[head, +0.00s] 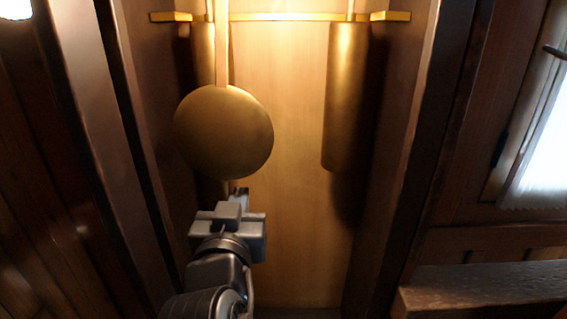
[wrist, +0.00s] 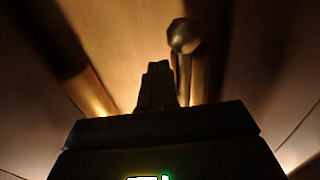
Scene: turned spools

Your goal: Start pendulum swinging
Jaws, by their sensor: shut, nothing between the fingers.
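The pendulum is a round brass bob (head: 223,133) on a flat brass rod (head: 221,45), inside a tall wooden case. The bob hangs left of the case's middle. My gripper (head: 240,191) is just below the bob, slightly right of its centre. In the head view I cannot tell whether it touches the bob. In the wrist view my gripper's fingers (wrist: 157,72) are together and hold nothing. A rounded metal piece is up and right of them there; I cannot tell which part it is.
A brass cylinder weight (head: 345,95) hangs at right in the case; another (head: 203,60) is partly hidden behind the rod. A brass bar (head: 290,16) crosses the top. Wooden case sides flank my arm. A wooden ledge (head: 480,288) and window are at right.

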